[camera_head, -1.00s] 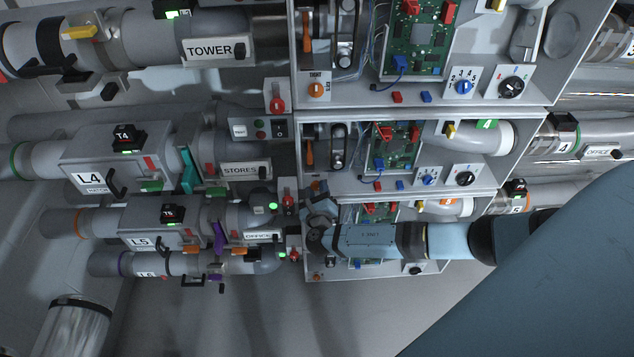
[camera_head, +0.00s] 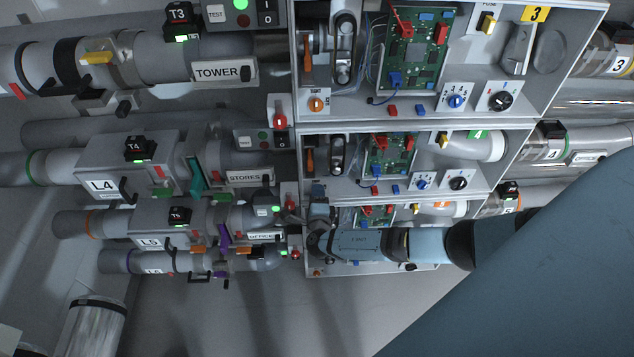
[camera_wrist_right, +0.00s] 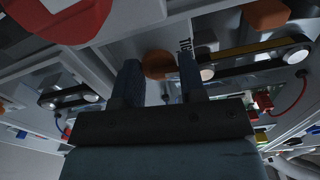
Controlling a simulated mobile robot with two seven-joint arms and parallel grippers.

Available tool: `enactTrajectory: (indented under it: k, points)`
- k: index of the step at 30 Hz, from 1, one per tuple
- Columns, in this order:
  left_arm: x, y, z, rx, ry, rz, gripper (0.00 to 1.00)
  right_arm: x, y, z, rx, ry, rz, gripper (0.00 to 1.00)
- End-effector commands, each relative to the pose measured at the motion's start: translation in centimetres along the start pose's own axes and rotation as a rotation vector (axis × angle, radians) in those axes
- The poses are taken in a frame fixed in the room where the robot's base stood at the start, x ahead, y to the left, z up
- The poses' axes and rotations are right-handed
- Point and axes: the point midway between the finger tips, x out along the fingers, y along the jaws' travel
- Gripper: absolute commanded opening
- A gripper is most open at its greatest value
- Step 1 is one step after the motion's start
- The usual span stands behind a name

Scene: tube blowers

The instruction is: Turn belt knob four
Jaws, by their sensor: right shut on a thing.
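The middle open panel (camera_head: 430,186), beside the green 4 tag (camera_head: 478,134), is in the head view. My right gripper (camera_head: 318,190) is at its lower left corner and hides the belt knob spot there. In the wrist view a round orange knob (camera_wrist_right: 158,64) sits beside a label starting "TIG". The two dark fingers of my right gripper (camera_wrist_right: 159,80) are on either side of it, shut on it. The knob's pointer direction cannot be seen. My left gripper is not in view.
The panel above has its own orange knob (camera_head: 316,104) and a red button (camera_head: 280,118) to its left. In the wrist view a large red part (camera_wrist_right: 60,18) and an orange lever (camera_wrist_right: 267,14) are close to the fingers. Pipes fill the left side.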

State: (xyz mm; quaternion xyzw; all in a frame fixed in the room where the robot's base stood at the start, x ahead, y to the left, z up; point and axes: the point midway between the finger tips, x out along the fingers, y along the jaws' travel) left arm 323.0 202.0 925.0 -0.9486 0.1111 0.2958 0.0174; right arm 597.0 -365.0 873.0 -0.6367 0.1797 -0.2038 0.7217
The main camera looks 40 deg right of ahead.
Motion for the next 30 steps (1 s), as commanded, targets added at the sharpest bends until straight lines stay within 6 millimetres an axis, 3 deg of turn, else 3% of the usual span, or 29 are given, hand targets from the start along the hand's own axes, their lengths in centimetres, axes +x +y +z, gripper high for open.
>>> enactTrajectory:
  k: [9,25,26,27,30]
  points:
    - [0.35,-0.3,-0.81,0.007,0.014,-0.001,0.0,-0.06,0.07,0.01,-0.118,-0.001,0.001,0.14]
    - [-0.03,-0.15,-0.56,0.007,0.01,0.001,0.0,-0.06,0.08,0.0,-0.142,-0.001,0.001,0.14]
    - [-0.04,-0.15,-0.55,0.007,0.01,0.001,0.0,-0.06,0.07,0.0,-0.142,-0.001,0.001,0.4]
    - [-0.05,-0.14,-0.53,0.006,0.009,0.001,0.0,-0.06,0.07,0.0,-0.142,-0.001,0.001,0.48]
    - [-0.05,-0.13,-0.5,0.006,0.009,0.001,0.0,-0.05,0.06,0.0,-0.141,-0.001,0.001,0.48]
